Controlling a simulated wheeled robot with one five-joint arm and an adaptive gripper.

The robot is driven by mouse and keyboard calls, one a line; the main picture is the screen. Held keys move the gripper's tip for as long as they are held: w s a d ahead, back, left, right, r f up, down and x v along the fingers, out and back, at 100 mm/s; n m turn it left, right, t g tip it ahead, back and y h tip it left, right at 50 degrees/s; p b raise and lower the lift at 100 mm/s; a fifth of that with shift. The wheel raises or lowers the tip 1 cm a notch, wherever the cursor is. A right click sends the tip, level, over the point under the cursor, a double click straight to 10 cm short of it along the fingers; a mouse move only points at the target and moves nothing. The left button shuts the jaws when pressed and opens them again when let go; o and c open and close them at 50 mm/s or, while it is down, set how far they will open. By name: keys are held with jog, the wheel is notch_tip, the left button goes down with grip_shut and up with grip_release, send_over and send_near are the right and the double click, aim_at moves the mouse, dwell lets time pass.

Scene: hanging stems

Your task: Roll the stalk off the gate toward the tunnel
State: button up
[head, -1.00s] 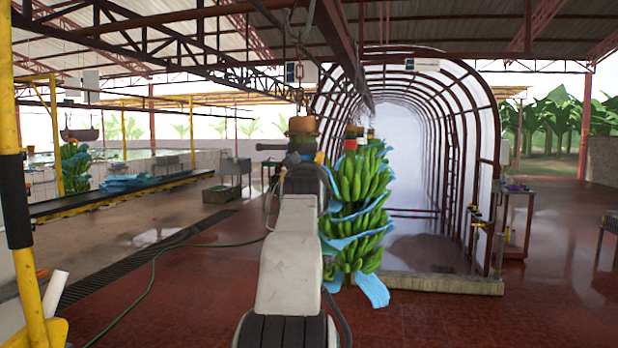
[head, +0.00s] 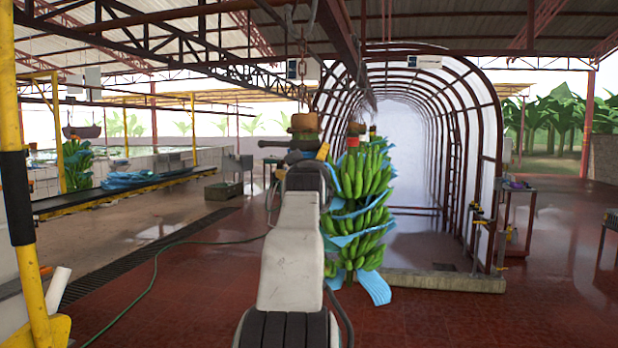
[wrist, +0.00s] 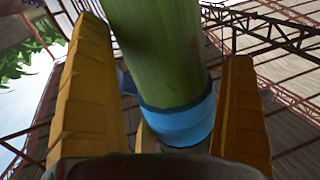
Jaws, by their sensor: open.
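The stalk hangs below the overhead rail with green banana bunches (head: 360,190) and blue sheets between the hands. In the wrist view a thick green stalk (wrist: 165,50) with a blue band (wrist: 178,122) stands between the two yellow fingers of my gripper (wrist: 185,110). The fingers are open, one on each side; whether either touches the stalk I cannot tell. In the head view my own arm hides much of the stalk's left side and my gripper. The arched tunnel (head: 488,130) stands behind and to the right of the bunches.
The dark overhead rail (head: 340,32) runs away toward the tunnel. A low concrete kerb (head: 450,283) lies at the tunnel's front. A small stand (head: 517,225) is at its right. A conveyor (head: 110,192) runs at the left, and a green hose (head: 152,280) lies on the red floor.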

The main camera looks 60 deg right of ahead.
jog(key=v, duration=1.2)
dwell(0.7)
